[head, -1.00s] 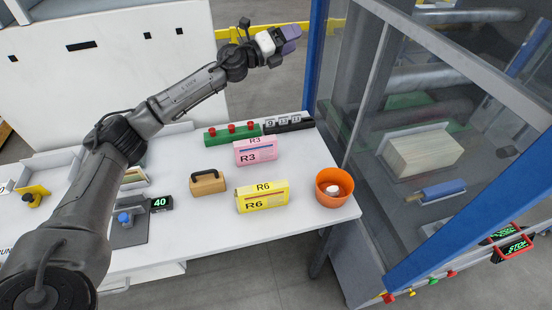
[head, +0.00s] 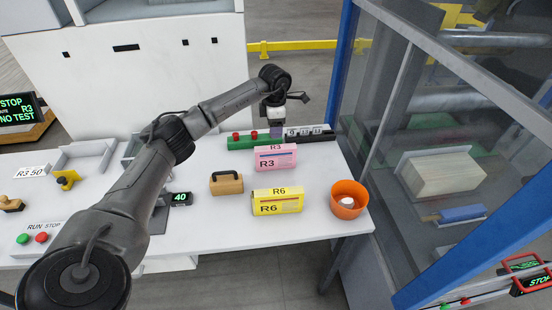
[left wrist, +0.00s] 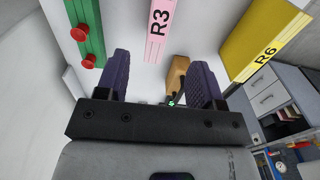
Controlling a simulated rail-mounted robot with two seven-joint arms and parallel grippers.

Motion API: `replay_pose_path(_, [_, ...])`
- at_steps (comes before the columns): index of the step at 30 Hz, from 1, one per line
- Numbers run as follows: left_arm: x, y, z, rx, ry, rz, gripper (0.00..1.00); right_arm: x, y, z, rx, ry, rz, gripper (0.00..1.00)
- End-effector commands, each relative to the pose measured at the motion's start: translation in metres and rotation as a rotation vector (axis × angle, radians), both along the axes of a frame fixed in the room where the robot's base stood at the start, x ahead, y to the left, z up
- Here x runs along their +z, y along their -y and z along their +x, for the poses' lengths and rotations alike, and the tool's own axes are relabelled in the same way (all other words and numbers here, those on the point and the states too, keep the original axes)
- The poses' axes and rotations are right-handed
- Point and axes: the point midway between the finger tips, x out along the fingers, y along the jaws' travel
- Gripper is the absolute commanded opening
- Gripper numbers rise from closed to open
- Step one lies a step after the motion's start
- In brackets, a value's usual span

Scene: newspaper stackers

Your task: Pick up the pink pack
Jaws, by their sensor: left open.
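The pink pack (head: 275,158), marked R3, stands on the white table in front of the green block with red knobs. It also shows at the top of the left wrist view (left wrist: 159,28), beyond the fingers. My left gripper (head: 276,130) is above the back of the table, behind the pink pack and pointing down. In the left wrist view its purple fingers (left wrist: 160,85) are wide apart with nothing between them. The pack is clear of the fingers. My right gripper is not in view.
The yellow R6 pack (head: 277,202) stands in front of the pink one. A wooden block with a handle (head: 226,184) is to the left, an orange bowl (head: 348,200) to the right. The green block (head: 240,143) and number counter (head: 318,135) line the back. A blue-framed glass machine borders the right.

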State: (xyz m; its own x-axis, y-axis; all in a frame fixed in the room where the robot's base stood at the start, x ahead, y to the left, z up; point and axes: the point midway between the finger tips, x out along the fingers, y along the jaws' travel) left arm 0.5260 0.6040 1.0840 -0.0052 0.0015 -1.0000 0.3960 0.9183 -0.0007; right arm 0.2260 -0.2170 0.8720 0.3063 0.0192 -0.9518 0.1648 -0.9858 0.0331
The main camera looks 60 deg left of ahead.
Motion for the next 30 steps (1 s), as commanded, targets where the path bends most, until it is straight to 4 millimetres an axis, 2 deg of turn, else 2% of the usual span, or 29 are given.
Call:
replay_pose_path(6, [-0.038, 0.001, 0.000, -0.012, 0.000, -0.002, 0.62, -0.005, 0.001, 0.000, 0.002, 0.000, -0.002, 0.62])
replay_pose_path(12, [-0.067, 0.001, 0.001, -0.012, 0.002, -0.003, 0.62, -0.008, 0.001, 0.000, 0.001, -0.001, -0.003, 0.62])
replay_pose_path(25, [-0.089, 0.001, 0.002, -0.011, 0.005, -0.002, 0.62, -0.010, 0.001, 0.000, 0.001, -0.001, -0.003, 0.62])
replay_pose_path(30, [-0.108, 0.002, 0.004, -0.011, 0.002, -0.004, 0.62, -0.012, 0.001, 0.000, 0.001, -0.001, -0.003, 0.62])
